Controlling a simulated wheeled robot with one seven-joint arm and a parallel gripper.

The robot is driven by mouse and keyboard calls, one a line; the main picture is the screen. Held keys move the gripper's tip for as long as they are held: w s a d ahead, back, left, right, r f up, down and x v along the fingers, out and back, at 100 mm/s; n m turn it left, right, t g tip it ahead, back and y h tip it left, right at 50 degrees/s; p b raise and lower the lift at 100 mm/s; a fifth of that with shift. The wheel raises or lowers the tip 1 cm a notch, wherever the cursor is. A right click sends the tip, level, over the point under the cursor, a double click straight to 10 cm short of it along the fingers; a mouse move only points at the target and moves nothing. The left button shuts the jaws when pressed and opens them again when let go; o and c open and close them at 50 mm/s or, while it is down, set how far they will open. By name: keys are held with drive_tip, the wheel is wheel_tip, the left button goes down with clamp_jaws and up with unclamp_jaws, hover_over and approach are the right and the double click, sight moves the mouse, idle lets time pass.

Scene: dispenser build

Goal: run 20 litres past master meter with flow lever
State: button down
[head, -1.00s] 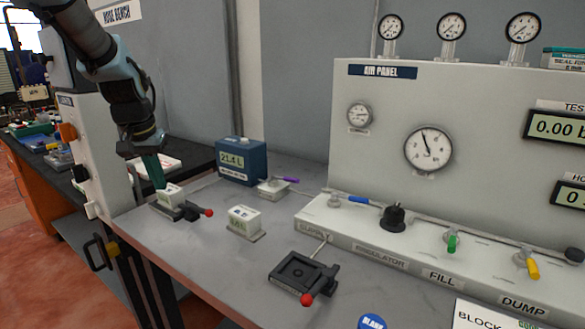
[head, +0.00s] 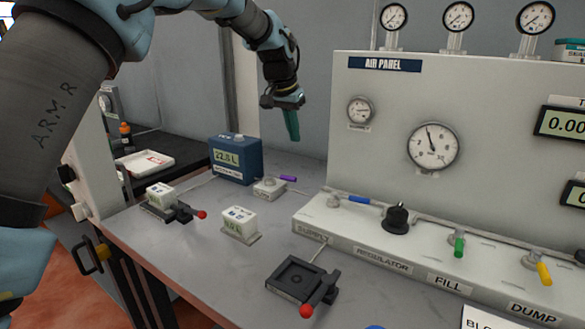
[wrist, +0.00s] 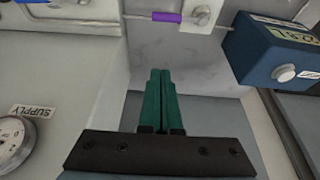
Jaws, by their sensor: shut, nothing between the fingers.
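The master meter, a blue box (head: 236,162) with a display of about 22.8 L, stands at the back of the bench; the last digit is hard to read. It also shows at the upper right of the wrist view (wrist: 275,55). The flow lever, a purple handle (head: 288,178) on a small pale valve block (head: 268,189), is just right of the meter and at the top of the wrist view (wrist: 167,17). My gripper (head: 295,138), with green fingers pressed together, hangs empty above and behind the lever, apart from it. Its fingers show in the wrist view (wrist: 160,75).
The air panel (head: 390,90) stands at right with gauges and blue, green and yellow valve levers. Two small white counter boxes (head: 239,222) and black red-knobbed fixtures (head: 303,281) sit on the front bench. Bare grey bench lies between them.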

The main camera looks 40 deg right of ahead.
sight(282, 177)
drive_tip(key=shift+f, duration=0.1)
drive_tip(key=shift+a+f+p, duration=0.15)
drive_tip(key=shift+f+p, duration=1.15)
drive_tip(key=shift+f, duration=1.2)
drive_tip(key=shift+a+f+p, duration=0.1)
drive_tip(key=shift+f+p, duration=1.15)
drive_tip(key=shift+f, duration=1.25)
